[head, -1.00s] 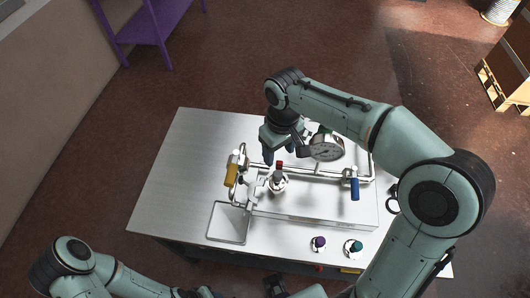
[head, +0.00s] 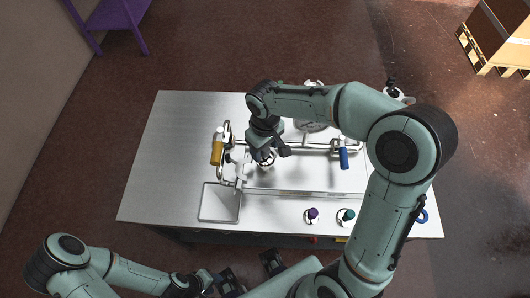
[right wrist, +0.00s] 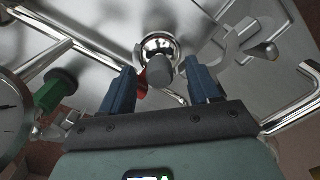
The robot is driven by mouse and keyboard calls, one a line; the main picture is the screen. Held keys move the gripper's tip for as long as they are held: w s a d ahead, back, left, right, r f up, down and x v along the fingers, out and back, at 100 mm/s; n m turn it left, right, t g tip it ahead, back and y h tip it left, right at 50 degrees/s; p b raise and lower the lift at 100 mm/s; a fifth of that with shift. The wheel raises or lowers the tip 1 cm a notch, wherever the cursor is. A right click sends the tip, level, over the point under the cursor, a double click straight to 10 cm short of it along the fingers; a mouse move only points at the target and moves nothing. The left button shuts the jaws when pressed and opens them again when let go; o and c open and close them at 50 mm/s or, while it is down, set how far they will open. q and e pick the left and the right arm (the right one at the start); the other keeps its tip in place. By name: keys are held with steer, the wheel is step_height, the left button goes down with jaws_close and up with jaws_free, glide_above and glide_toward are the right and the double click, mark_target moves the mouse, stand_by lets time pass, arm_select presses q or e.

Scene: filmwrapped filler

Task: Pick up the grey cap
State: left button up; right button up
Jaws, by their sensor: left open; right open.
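The grey cap (right wrist: 159,71) sits on a shiny round chrome fitting (right wrist: 158,45) in the right wrist view. My right gripper (right wrist: 160,80) is open, with one blue finger on each side of the cap and visible gaps between. Whether the fingertips are level with the cap is unclear. In the head view my right gripper (head: 264,155) is over the fitting (head: 266,162) and hides the cap. My left gripper (head: 250,272) is open and empty at the bottom edge, away from the table.
Around the cap run chrome pipes, a yellow handle (head: 217,150), a blue handle (head: 343,158) and a gauge (right wrist: 12,115). Purple (head: 312,214) and teal (head: 347,215) caps stand at the table's front, near a square tray (head: 220,217). The table's left side is clear.

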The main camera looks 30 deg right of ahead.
steer(key=shift+f, duration=0.6)
jaws_close()
